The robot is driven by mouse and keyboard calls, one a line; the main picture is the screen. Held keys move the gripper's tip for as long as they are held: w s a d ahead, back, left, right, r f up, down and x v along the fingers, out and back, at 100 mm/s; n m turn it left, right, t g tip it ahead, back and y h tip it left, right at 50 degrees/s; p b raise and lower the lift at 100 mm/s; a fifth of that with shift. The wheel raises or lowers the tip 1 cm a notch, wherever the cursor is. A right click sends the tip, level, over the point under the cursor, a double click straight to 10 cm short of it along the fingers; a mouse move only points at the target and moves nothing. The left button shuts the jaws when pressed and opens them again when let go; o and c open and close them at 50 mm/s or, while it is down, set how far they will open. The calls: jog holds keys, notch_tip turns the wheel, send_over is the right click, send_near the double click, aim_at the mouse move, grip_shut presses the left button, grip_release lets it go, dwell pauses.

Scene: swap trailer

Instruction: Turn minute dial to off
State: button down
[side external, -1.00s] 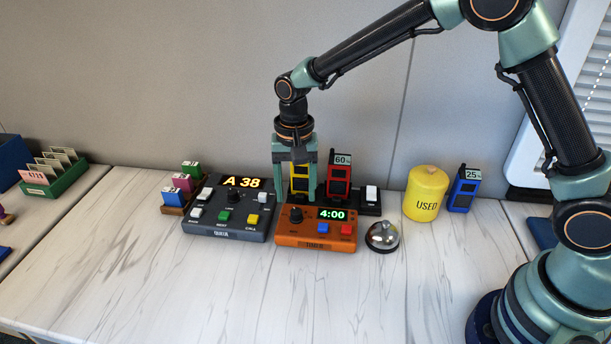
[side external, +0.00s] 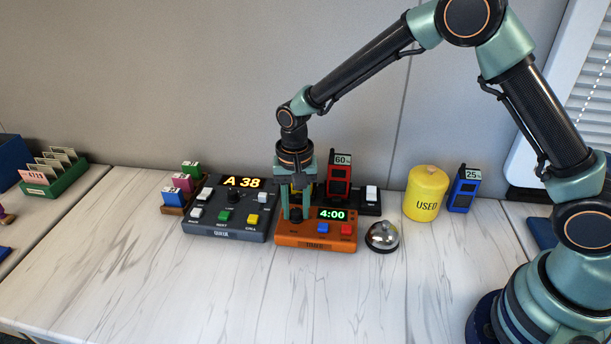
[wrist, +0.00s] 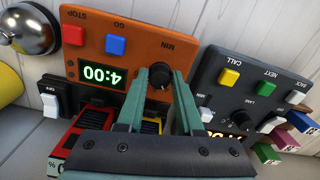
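The orange timer (side external: 322,240) sits on the white table and its display reads 4:00. Its black minute dial (wrist: 159,78), labelled MIN, is on the timer's left side in the side view. My gripper (side external: 296,205) points down over that dial and partly hides it in the side view. In the wrist view the open fingers (wrist: 160,74) stand on either side of the dial, with the dial between their tips. I cannot tell whether the fingers touch it. The timer also has a blue button (wrist: 115,44) and a red button (wrist: 73,34).
A dark grey queue box (side external: 225,230) stands close to the timer's left. A silver bell (side external: 382,237) is just right of it. Behind are a charger with a red radio (side external: 339,178) and a white switch (side external: 371,193). A yellow canister (side external: 426,195) stands further right. The table front is clear.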

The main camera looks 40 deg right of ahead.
jog(key=shift+n, duration=3.4)
jog(key=shift+r, duration=0.1)
jog(key=c, duration=0.6)
grip_release()
jog(key=shift+o, duration=0.2)
